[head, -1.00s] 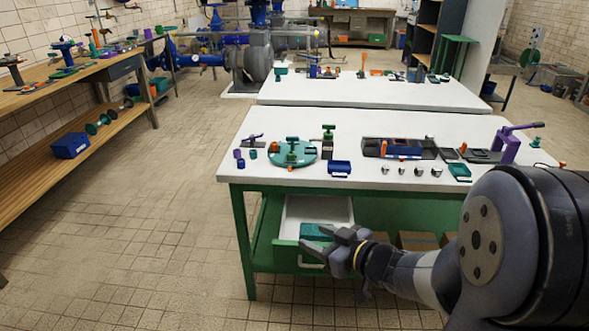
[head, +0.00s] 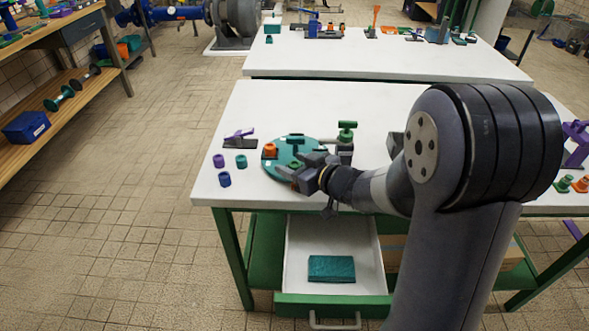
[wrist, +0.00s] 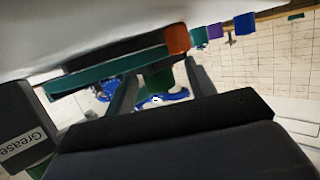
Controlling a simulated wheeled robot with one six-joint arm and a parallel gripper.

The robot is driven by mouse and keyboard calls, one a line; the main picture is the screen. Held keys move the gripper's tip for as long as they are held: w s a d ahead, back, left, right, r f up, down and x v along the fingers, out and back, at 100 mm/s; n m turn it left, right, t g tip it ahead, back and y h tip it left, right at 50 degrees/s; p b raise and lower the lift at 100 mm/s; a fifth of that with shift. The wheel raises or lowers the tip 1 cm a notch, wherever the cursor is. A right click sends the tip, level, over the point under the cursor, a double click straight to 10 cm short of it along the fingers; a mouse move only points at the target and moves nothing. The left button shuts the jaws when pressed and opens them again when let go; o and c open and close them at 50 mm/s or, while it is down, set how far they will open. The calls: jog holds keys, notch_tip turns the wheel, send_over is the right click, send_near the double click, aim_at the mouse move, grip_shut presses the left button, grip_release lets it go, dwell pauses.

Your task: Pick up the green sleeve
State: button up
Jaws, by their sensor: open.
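A green cylinder-like piece (wrist: 162,78) shows between my fingers in the wrist view; it looks like the green sleeve on the teal turntable. The turntable (head: 272,168) lies on the white table and carries an orange sleeve (head: 270,149) and a dark green T-handle (head: 296,139). My gripper (head: 300,168) is open at the turntable's front edge, with its fingers on either side of the green piece in the wrist view. I cannot tell whether they touch it. In the head view my fingers largely hide that spot.
A dark grease container (wrist: 22,135) with a green top stands close beside my gripper. An open drawer (head: 300,240) holding a teal block (head: 331,269) is below.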

jog(key=shift+c, duration=0.5)
jog(key=c, duration=1)
